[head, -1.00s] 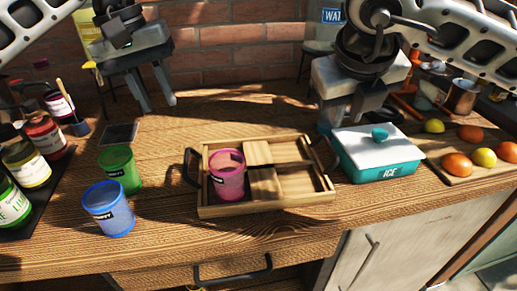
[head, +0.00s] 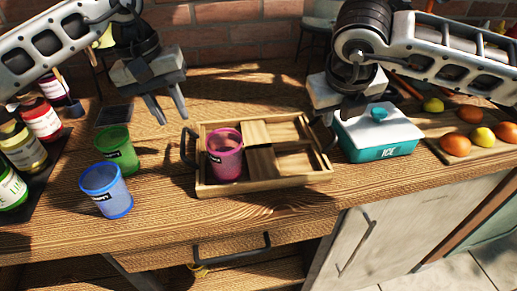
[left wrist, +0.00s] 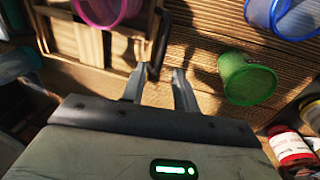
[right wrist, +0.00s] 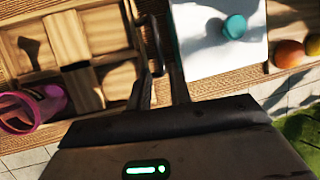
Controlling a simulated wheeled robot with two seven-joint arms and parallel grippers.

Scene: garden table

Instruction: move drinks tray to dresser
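The wooden drinks tray (head: 265,187) sits on the wooden counter, with dark handles at its left (head: 187,147) and right ends. A pink cup (head: 224,155) stands in its left part; the other compartments look empty. My left gripper (head: 173,119) is open just above and behind the left handle. In the left wrist view that handle (left wrist: 157,55) lies ahead of the open fingers (left wrist: 159,88). My right gripper (head: 336,122) is near the right handle, its fingertips partly hidden in the head view. In the right wrist view its fingers (right wrist: 163,90) are apart, with the handle (right wrist: 157,45) just beyond them.
A green cup (head: 117,150) and a blue cup (head: 106,191) stand left of the tray, near bottles (head: 42,119). A teal ice box (head: 378,137) stands close on the right, then a board with fruit (head: 456,145). A drawer (head: 220,256) is below the front edge.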

